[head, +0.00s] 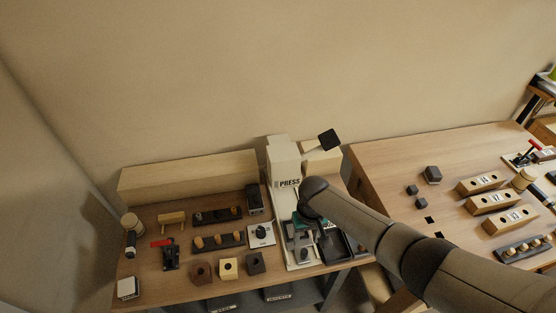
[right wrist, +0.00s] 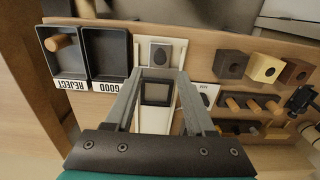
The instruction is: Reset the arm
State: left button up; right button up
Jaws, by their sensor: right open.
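My right arm comes in from the right in the head view. Its gripper (head: 300,238) is over the front of the white press (head: 284,160), and the arm hides part of it. In the right wrist view the two grey fingers of the right gripper (right wrist: 160,78) are apart, over the white press base (right wrist: 150,120). A small dark square part (right wrist: 157,94) shows between the fingers, and I cannot tell that either finger touches it. A dark part with a round spot (right wrist: 159,54) lies beyond the fingertips. My left gripper is in neither view.
Beside the press are the REJECT tray (right wrist: 71,68), with a wooden peg in it, and the GOOD tray (right wrist: 107,64), which looks empty. Drilled blocks (head: 228,267) and peg racks (head: 218,240) stand left of the press. A second bench (head: 390,165) holds more blocks at the right.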

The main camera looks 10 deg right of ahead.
jog(key=s+a+r+n+t+y, duration=0.1)
jog(key=s+a+r+n+y, duration=0.15)
jog(key=s+a, duration=0.6)
jog(key=s+d+r+t+h, duration=0.2)
jog(key=s+d+r+t, duration=0.1)
jog(key=s+d+r, duration=0.8)
notch_tip(320, 180, down, 34)
jog(key=s+a+g+b, duration=0.1)
jog(key=s+g+b, duration=0.15)
jog(key=b, duration=0.95)
jog(key=s+d+f+b, duration=0.1)
jog(key=s+f+b, duration=0.4)
jog(key=f, duration=0.6)
jog(key=s+d+f+b, duration=0.1)
jog(key=s+f+b, duration=0.3)
jog(key=s+f, duration=0.6)
jog(key=shift+d+f+b, duration=0.2)
jog(key=shift+f+b, duration=0.2)
jog(key=shift+f, duration=0.25)
